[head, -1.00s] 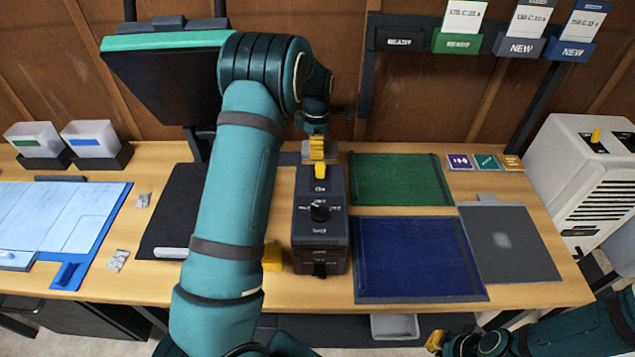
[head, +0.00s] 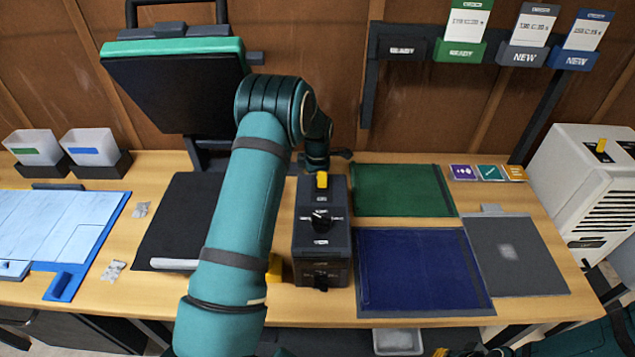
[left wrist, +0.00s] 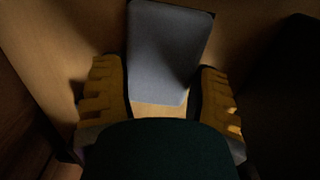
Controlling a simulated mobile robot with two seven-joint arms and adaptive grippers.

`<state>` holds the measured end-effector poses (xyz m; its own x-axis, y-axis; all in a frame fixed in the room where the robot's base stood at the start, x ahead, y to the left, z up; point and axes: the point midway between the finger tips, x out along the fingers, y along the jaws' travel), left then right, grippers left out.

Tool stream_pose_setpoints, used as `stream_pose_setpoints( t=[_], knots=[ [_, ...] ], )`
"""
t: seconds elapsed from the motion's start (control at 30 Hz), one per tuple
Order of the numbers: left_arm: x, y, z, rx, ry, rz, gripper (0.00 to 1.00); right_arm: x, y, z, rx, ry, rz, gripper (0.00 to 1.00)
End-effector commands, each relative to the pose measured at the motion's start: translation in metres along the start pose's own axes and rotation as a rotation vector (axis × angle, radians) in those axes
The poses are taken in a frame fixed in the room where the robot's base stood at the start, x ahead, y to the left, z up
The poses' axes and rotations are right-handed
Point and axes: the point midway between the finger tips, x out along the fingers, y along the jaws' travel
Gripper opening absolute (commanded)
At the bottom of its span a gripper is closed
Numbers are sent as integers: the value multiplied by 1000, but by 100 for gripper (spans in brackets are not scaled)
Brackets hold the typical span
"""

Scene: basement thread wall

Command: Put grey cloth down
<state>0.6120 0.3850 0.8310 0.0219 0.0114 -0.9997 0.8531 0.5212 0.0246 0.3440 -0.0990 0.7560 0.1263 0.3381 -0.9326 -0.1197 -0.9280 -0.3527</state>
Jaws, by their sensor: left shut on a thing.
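In the left wrist view, the yellow fingers of my left gripper (left wrist: 160,75) stand on either side of a flat grey piece with rounded corners, which I take for the grey cloth (left wrist: 168,45). The gripper is shut on it; the contact at the fingertips is dark and hard to make out. In the head view, my left arm reaches past the dark control box, which hides these fingers and the cloth. Only a yellow tip of my right gripper (head: 440,352) shows at the bottom edge.
The control box (head: 322,255) stands mid-table. Right of it lie a green mat (head: 400,190), a blue mat (head: 420,270) and a dark grey mat (head: 512,275). A black tilted panel (head: 175,90) stands at the back left. A card rack (head: 400,42) is on the wall.

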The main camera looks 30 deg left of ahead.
Motion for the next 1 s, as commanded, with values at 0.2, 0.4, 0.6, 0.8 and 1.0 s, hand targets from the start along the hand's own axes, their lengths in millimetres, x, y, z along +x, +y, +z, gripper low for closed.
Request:
stream_pose_setpoints(
  t=[0.2, 0.4, 0.6, 0.8, 1.0],
  knots=[
    [0, 0, 0, 0, 0, -1, 91, 0, 0, 0, 0, 0, 0, 0],
    [0, 0, 0, 0, 0, -1, 91, 0, 0, 0, 0, 0, 0, 0],
    [-9, 0, 0, 1, 0, 0, 91, -2, -1, 0, 0, 0, 0, 0],
    [-45, 0, 0, 2, -1, 2, 91, -7, -3, -1, 1, 1, 0, 0],
    [-85, 0, 0, 2, 0, 1, 91, -13, -5, -4, 3, 7, 1, 0]
  ],
)
